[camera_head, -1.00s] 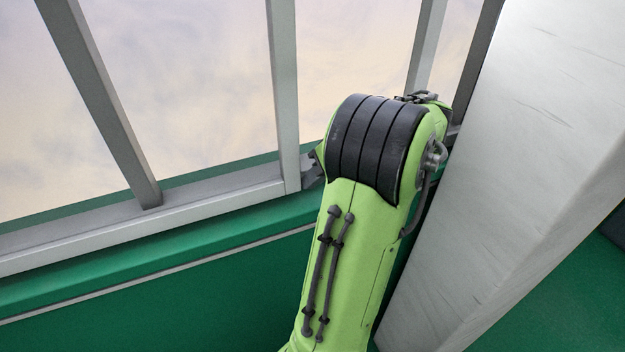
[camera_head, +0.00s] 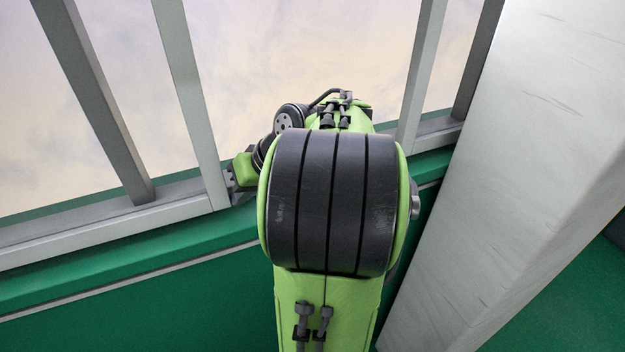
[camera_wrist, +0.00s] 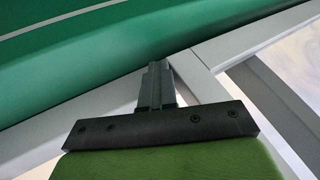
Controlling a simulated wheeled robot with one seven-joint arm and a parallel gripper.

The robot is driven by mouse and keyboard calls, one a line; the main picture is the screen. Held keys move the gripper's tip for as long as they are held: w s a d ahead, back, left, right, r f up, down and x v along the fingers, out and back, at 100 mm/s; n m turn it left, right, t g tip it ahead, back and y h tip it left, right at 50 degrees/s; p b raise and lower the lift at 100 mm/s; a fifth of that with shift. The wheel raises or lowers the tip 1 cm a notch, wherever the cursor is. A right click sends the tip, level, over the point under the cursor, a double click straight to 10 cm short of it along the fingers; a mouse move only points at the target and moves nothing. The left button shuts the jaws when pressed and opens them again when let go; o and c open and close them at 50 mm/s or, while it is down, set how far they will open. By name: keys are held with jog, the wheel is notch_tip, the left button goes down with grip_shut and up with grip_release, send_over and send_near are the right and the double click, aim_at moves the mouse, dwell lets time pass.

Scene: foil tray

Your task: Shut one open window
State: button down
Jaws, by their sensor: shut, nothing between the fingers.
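The window has a sliding sash with a light grey frame (camera_head: 187,90), its right upright leaning across the left half of the head view. Sky shows through the gap between this upright and the grey post (camera_head: 421,75) on the right. My gripper (camera_head: 234,186) is at the lower right corner of the sash, partly hidden by my wrist. In the wrist view my gripper (camera_wrist: 157,84) is shut and empty, its tips against or very close to the sash frame corner (camera_wrist: 190,66). I cannot tell whether they touch.
A green wall with a ledge (camera_head: 130,245) runs below the window. A broad pale pillar (camera_head: 530,170) stands to the right of my arm. Another grey upright (camera_head: 95,100) stands farther left behind the glass area.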

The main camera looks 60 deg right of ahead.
aim_at(148, 218)
jog(key=w+a, duration=0.3)
jog(key=a, duration=0.1)
jog(key=w+a, duration=0.3)
jog(key=a, duration=0.1)
jog(key=w+a, duration=0.3)
jog(key=a, duration=0.2)
jog(key=shift+w+a+b, duration=0.1)
jog(key=shift+w+b, duration=0.15)
jog(key=shift+b, duration=0.15)
jog(key=shift+w+a+r, duration=0.1)
jog(key=shift+w+a, duration=0.05)
jog(key=shift+a, duration=0.05)
